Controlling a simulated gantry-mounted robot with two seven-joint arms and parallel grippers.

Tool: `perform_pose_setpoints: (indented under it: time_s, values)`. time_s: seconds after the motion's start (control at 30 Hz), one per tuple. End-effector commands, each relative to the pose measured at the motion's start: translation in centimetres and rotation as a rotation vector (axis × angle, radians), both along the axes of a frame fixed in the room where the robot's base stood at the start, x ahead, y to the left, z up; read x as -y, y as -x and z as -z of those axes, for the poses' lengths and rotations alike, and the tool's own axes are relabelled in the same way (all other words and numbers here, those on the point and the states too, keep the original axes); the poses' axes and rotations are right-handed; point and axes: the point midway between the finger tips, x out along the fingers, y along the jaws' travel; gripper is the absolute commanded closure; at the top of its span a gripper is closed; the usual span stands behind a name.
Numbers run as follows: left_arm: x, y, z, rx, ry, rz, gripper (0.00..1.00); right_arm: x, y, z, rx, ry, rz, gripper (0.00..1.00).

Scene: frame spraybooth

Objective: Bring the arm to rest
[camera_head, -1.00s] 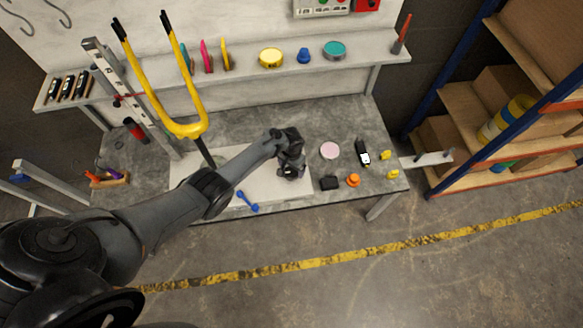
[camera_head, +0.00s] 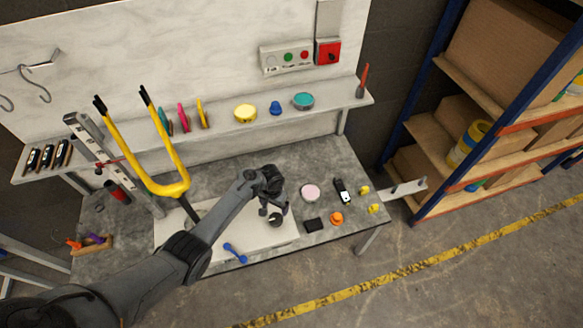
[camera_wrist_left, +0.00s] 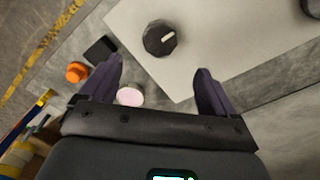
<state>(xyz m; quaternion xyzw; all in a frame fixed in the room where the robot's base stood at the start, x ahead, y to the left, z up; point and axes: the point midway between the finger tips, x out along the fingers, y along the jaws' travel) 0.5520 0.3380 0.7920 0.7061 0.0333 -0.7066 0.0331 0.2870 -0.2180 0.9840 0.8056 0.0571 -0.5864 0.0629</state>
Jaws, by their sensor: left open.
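My left arm reaches in from the lower left in the head view, over the workbench (camera_head: 225,160). My left gripper (camera_head: 270,200) hangs over the white board (camera_head: 172,232) near its right end. In the left wrist view the gripper (camera_wrist_left: 158,78) is open, its two dark fingers wide apart with nothing between them. A dark round knob-like piece (camera_wrist_left: 160,38) with a pale mark lies on the board, beyond the fingertips. It also shows just below the gripper in the head view (camera_head: 275,219). My right gripper is out of view.
A blue tool (camera_head: 235,253) lies at the board's front edge. A pink disc (camera_head: 310,191), black block (camera_head: 313,225) and orange knob (camera_head: 336,218) sit to the right. A shelf (camera_head: 225,130) with several tins runs behind.

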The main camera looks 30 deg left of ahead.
Motion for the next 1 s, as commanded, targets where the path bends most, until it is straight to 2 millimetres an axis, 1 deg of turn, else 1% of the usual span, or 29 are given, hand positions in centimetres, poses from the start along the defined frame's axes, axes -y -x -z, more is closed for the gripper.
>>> perform_pose_setpoints:
  time_s: [0.13, 0.27, 0.37, 0.47, 0.53, 0.67, 0.77, 0.8, 0.9, 1.0]
  values:
    - [0.0, 0.2, 0.0, 0.004, -0.005, 0.005, 0.1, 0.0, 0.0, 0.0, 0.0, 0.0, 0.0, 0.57]
    - [0.3, 1.1, 0.2, 0.017, -0.028, 0.025, 0.1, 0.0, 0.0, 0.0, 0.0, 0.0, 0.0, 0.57]
    - [0.7, 2.4, 0.2, 0.04, -0.057, 0.055, 0.1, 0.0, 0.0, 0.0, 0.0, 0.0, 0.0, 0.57]
    - [1.7, 4.4, -0.3, 0.071, -0.089, 0.095, 0.1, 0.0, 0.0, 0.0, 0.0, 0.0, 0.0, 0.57]
    - [2.7, 6.3, -1.0, 0.094, -0.106, 0.125, 0.1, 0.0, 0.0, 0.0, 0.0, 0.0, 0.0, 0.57]
    - [4.9, 10.2, -3.2, 0.142, -0.124, 0.177, 0.1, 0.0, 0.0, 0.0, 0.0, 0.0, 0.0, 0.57]
    - [6.7, 13.6, -5.6, 0.178, -0.122, 0.209, 0.1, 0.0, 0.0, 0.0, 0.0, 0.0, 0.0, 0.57]
    - [7.4, 14.9, -6.7, 0.195, -0.118, 0.22, 0.1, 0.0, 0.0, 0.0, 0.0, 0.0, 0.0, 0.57]
    - [8.9, 18.0, -9.5, 0.225, -0.101, 0.239, 0.1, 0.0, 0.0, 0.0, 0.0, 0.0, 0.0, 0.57]
    - [10.1, 20.6, -12.1, 0.251, -0.083, 0.251, 0.1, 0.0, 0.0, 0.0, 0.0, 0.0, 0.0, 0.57]
